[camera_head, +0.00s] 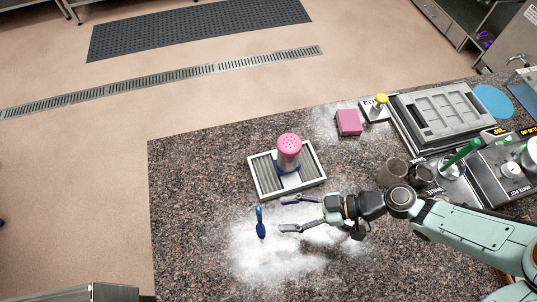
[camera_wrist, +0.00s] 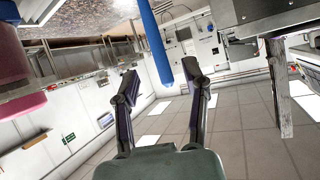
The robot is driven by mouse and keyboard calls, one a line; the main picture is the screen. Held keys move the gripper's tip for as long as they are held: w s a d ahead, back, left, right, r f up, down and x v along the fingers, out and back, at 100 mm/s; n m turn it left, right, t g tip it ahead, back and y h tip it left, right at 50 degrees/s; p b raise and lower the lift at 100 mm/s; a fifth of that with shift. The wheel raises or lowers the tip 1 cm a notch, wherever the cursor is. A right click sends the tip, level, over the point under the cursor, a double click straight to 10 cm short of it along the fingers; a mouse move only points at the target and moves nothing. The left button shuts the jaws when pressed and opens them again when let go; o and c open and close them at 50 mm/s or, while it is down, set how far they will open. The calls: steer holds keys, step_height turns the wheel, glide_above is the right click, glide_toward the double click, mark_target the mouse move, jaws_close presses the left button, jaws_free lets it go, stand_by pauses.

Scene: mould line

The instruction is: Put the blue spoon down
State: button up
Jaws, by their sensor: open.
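The blue spoon (camera_head: 260,222) is on the speckled counter in a patch of white powder, just left of my gripper. I cannot tell whether it lies flat or stands tilted. My gripper (camera_head: 282,214) is open, its two fingers spread and pointing left toward the spoon, with a visible gap between them and it. In the wrist view the blue spoon (camera_wrist: 156,48) shows as a blue shaft ahead of my open gripper (camera_wrist: 160,78), roughly between the fingertips. The spoon's other end is cut off by the top edge there.
A pink-topped shaker (camera_head: 288,150) stands on a white-framed ribbed tray (camera_head: 262,184) behind the spoon. A pink block (camera_head: 348,123), a grey mould (camera_head: 440,115) and dark cups (camera_head: 393,171) are to the right. The counter (camera_head: 190,215) left of the spoon is clear.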

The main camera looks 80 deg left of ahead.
mark_target(260, 215)
steer(key=shift+n+g+y, duration=0.3)
steer(key=x, duration=0.6)
steer(key=shift+s, duration=0.15)
jaws_close()
